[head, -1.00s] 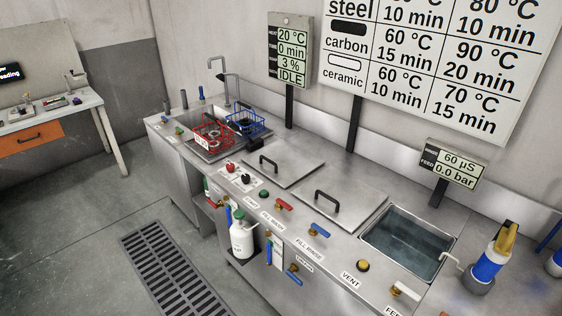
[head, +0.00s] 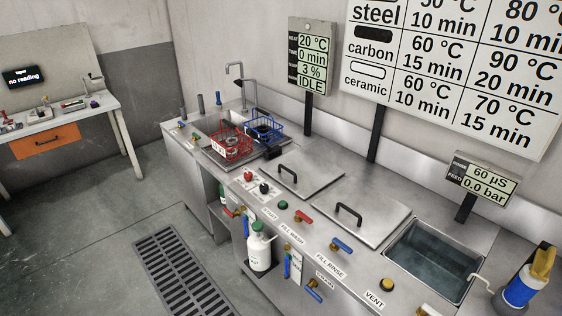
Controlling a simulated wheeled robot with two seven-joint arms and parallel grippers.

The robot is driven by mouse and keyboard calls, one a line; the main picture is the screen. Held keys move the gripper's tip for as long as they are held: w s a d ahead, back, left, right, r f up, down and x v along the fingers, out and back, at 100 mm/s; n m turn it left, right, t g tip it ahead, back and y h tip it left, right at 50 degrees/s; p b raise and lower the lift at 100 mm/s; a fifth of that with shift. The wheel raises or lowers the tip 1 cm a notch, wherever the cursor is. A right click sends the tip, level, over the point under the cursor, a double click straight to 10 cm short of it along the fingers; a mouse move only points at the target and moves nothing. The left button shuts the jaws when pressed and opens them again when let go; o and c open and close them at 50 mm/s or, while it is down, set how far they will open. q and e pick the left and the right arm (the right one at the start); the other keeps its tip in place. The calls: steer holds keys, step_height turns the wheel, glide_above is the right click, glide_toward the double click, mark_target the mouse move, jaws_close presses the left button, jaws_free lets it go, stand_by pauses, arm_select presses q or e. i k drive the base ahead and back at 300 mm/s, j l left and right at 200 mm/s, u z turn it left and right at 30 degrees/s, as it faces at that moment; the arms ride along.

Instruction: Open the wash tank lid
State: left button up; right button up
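The steel counter holds two flat metal lids with black bar handles. The left lid (head: 312,178) lies shut beside the knobs and the "FILL WASH" label, so it looks like the wash tank lid; its handle (head: 287,174) is on its left part. The right lid (head: 365,211), behind the "FILL RINSE" label, is also shut, with its own handle (head: 349,213). What lies under both lids is hidden. Neither of my grippers shows in the head view.
A red basket (head: 232,145) and a blue basket (head: 264,131) stand at the counter's far left. An open water-filled basin (head: 432,262) is at right. Red (head: 304,216) and blue (head: 341,245) valve levers line the front. Floor beside the grate (head: 181,276) is clear.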

mark_target(300, 171)
steer(key=i+j+z, duration=0.35)
steer(key=j, duration=0.35)
steer(key=i+j+z, duration=0.2)
steer(key=i+j, duration=0.1)
steer(key=j, duration=0.1)
